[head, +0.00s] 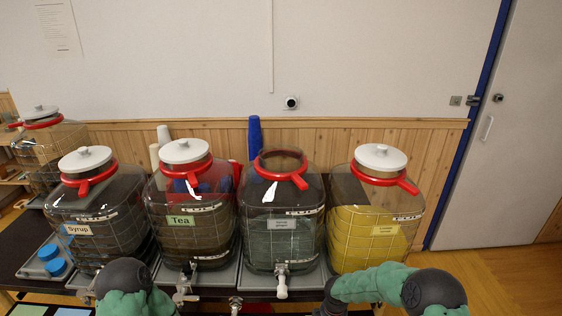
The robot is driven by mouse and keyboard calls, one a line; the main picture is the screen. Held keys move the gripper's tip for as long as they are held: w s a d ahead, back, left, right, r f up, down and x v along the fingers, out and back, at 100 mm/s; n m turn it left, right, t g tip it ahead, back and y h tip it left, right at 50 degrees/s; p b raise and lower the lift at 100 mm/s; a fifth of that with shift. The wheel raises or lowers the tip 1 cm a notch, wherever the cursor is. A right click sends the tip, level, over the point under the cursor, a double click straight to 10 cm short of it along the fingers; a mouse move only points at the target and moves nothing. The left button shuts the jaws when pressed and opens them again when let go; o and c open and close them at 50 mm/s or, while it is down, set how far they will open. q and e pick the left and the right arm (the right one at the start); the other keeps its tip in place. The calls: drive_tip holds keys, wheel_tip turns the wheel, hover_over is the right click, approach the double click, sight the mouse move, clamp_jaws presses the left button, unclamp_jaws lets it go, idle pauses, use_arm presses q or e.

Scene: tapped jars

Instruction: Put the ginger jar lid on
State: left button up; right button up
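The jar with a grey label (284,245) stands third from the left in the front row. Its label is too small to read for sure, so I take it for the ginger jar. Its mouth (280,159) is uncovered, with a red clamp collar around it. No loose white lid shows in the head view. My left arm shows at the lower left and my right arm at the lower right, both in front of the jars. Neither gripper's fingers show; both hands lie below the picture's edge or are hidden.
The Syrup jar (98,215), Tea jar (190,222) and a yellow jar (375,232) each wear a white lid. Another lidded jar (45,143) stands at the back left. Taps stick out in front. A door (510,150) is at the right.

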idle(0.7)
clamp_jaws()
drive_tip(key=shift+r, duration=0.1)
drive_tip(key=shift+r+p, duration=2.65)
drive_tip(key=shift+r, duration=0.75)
